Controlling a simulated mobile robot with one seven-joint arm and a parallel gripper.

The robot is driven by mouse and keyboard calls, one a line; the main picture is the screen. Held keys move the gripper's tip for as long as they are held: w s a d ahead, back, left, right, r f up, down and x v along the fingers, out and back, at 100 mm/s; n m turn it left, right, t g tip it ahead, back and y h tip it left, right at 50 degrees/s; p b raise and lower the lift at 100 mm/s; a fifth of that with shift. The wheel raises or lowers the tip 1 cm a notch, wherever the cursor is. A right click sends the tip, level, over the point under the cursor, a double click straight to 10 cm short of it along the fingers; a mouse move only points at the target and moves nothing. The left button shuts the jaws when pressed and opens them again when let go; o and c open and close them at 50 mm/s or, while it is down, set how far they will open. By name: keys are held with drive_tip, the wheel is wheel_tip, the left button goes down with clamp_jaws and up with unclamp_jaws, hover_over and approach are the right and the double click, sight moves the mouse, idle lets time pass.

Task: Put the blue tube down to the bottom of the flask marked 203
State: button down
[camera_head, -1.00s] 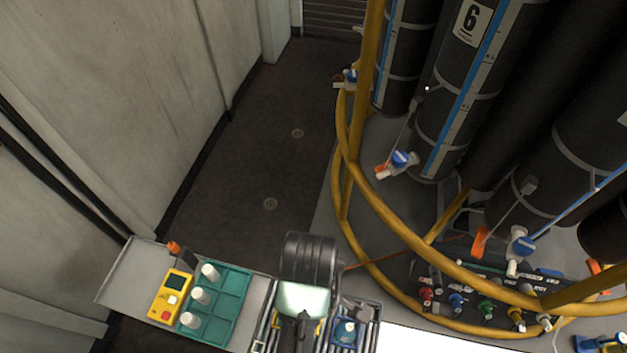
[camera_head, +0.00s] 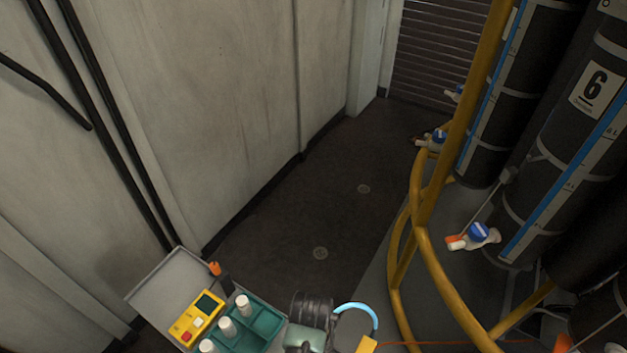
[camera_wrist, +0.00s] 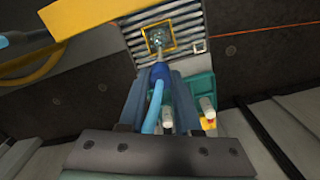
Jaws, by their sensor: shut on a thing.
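My gripper (camera_wrist: 158,84) is shut on the blue tube (camera_wrist: 154,105), which runs between its fingers in the wrist view. A darker blue sleeve sits on the tube at the fingertips. Beyond it, a yellow square frame (camera_wrist: 145,52) surrounds a clear, glassy thing that may be the flask; I cannot read any number there. The tube's tip looks close to this frame, but I cannot tell whether it is inside. In the head view the tube shows as a light-blue arc (camera_head: 362,306) beside my dark wrist. The gripper's fingertips are hidden there.
A teal tray (camera_head: 262,325) with several white-capped bottles stands at lower left, beside a yellow device (camera_head: 196,318). A yellow tag (camera_head: 367,345) is by the tube. A yellow rail (camera_head: 428,262) and black cylinders stand at right. Dark floor behind is clear.

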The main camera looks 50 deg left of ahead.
drive_tip(key=shift+f+b, duration=0.45)
drive_tip(key=shift+f, duration=0.25)
drive_tip(key=shift+f, duration=0.45)
drive_tip(key=shift+f+b, duration=0.7)
drive_tip(key=shift+f, duration=0.2)
drive_tip(key=shift+f+b, duration=1.25)
drive_tip(key=shift+f, duration=0.75)
drive_tip(key=shift+f+b, duration=1.45)
drive_tip(key=shift+f, duration=0.85)
